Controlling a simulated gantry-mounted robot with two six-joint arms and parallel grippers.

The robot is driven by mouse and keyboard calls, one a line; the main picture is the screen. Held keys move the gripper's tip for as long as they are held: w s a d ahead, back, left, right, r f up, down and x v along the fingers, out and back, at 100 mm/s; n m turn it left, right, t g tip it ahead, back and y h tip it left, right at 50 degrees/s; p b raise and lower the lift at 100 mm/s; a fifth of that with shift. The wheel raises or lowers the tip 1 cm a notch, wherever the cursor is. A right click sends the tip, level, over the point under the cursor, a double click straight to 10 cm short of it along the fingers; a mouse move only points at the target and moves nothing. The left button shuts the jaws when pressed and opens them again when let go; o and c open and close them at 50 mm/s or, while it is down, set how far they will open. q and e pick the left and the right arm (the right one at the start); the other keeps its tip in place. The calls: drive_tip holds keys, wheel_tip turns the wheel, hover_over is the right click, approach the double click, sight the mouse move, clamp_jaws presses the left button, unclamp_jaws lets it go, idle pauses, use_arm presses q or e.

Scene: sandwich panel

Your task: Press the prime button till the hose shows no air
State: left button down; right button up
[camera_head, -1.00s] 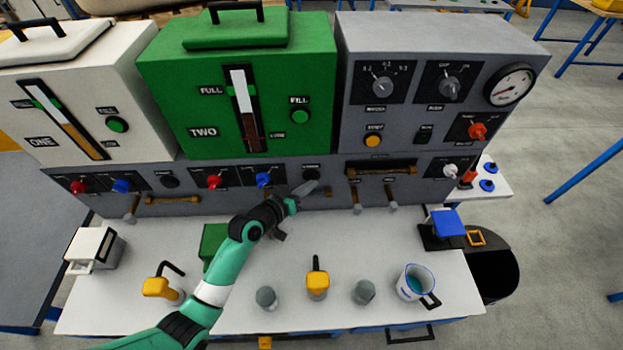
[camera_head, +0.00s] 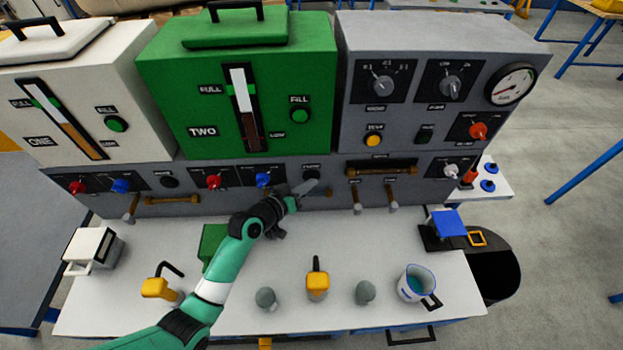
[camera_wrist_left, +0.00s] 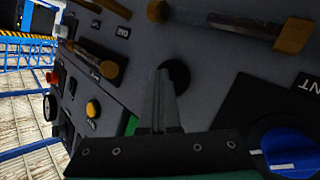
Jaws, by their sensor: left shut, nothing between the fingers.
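The black round prime button (camera_head: 311,173) is on the grey panel below the green tank TWO. My left gripper (camera_head: 305,187) is shut and empty, its tips just in front of and below the button. In the left wrist view the closed fingertips (camera_wrist_left: 166,73) overlap the lower left edge of the black button (camera_wrist_left: 179,74). I cannot tell whether they touch it.
The blue VENT knob (camera_wrist_left: 287,152) is close to my gripper. A red knob (camera_head: 214,181) is left of it. Another amber tube (camera_head: 384,170) and two grey-tipped levers (camera_head: 392,200) are to the right. A yellow-handled tool (camera_head: 317,284), grey caps and a cup (camera_head: 413,284) stand on the bench.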

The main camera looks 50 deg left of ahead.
idle(0.4)
use_arm(q)
drive_tip(key=shift+s+d+p, duration=0.45)
drive_tip(key=shift+d+p, duration=0.1)
drive_tip(key=shift+p, duration=0.1)
drive_tip(key=shift+r, duration=0.1)
drive_tip(key=s+d+p, duration=0.3)
drive_tip(key=shift+s+d, duration=0.15)
drive_tip(key=shift+d, duration=0.25)
idle(0.5)
